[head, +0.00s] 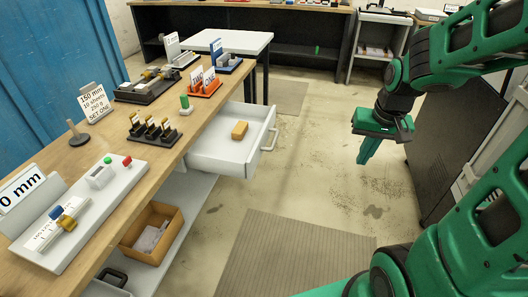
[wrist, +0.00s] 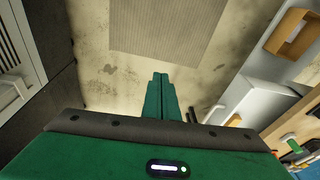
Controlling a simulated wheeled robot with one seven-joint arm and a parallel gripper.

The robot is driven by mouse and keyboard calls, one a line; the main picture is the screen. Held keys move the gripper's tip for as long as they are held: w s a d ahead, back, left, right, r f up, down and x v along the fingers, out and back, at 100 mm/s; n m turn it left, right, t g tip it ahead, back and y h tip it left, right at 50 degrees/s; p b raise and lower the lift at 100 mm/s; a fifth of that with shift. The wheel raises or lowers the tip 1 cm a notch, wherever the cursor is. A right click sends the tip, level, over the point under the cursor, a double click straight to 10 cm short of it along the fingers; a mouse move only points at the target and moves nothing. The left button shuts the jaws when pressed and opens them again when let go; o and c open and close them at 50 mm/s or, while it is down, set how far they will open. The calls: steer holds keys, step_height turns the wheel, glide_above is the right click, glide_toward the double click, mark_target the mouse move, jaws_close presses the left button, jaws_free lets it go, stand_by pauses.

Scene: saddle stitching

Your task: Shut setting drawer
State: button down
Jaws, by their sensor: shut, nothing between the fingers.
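The white drawer (head: 226,159) stands pulled out from the side of the wooden workbench in the head view. A tan block (head: 239,130) lies inside it. Its handle (head: 269,138) is a light bar on the front, facing right. The drawer also shows at the right of the wrist view (wrist: 248,108), with the block partly seen inside. My green gripper (head: 368,150) hangs over open floor, to the right of the drawer and clearly apart from it. Its fingers (wrist: 160,95) are together, pointing down, with nothing between them.
The workbench (head: 150,165) carries several stands, signs and fixtures. A cardboard box (head: 152,230) sits on the shelf below. A dark cabinet (head: 444,150) stands to the right of my gripper. The floor (head: 310,150) between drawer and gripper is clear, with a grey mat (head: 290,255) in front.

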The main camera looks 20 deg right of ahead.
steer(key=w+a+f+t+y, duration=0.1)
steer(key=w+a+f, duration=0.2)
steer(key=w, duration=0.4)
steer(key=w+a+f+t, duration=0.1)
steer(key=w+a+f, duration=0.2)
steer(key=w, duration=0.4)
steer(key=t+y, duration=0.2)
steer(key=t, duration=0.1)
glide_toward(260, 155)
steer(key=d+x, duration=0.1)
steer(key=x, duration=0.2)
steer(key=shift+w+a+f, duration=0.3)
steer(key=shift+w+a, duration=0.15)
steer(key=shift+a, duration=0.25)
